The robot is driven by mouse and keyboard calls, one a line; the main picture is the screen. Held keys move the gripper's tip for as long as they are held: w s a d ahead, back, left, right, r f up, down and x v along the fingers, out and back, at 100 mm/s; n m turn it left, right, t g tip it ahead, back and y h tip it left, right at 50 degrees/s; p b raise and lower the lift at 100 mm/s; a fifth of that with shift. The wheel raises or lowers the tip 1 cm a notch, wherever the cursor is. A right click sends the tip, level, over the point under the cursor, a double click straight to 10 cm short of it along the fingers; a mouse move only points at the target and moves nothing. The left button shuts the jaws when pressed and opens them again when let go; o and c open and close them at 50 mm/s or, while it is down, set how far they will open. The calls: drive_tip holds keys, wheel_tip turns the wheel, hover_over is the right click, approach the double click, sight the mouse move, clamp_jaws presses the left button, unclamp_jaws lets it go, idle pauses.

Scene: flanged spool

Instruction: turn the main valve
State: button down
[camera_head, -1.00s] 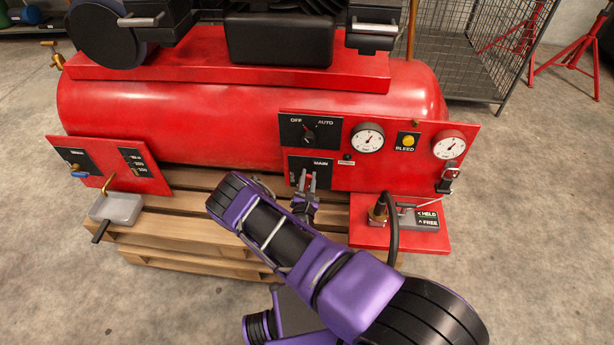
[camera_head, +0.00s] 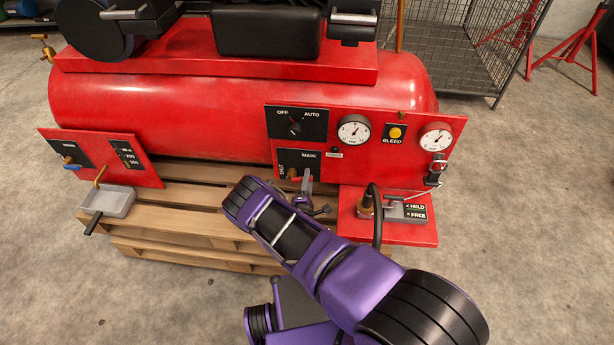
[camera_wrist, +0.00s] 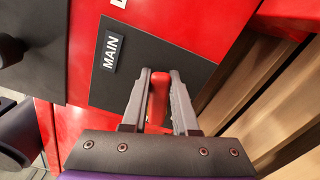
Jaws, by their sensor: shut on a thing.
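The main valve's red handle (camera_wrist: 158,98) shows in the wrist view between the two grey fingers of my gripper (camera_wrist: 160,85). The fingers are shut on the handle from both sides. Behind it is the black plate marked MAIN (camera_wrist: 112,92) on the red panel. In the head view the MAIN plate (camera_head: 322,160) is at the lower left of the red control panel, and my gripper (camera_head: 302,182) is in front of it. My fingers and arm hide most of the handle there, and the valve's body is mostly hidden in both views.
Above the valve is the OFF/AUTO knob (camera_head: 295,127). To the right are a gauge (camera_head: 354,133), the yellow BLEED button (camera_head: 396,132) and a red shelf (camera_head: 385,231) with a hose. The wooden pallet (camera_head: 190,228) lies below.

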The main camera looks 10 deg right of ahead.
drive_tip(key=shift+s+d+f+m, duration=0.1)
drive_tip(key=shift+f+m, duration=0.4)
drive_tip(key=shift+m, duration=0.35)
drive_tip(key=shift+f+m, duration=0.5)
drive_tip(key=shift+m, duration=0.35)
drive_tip(key=c, duration=0.7)
unclamp_jaws()
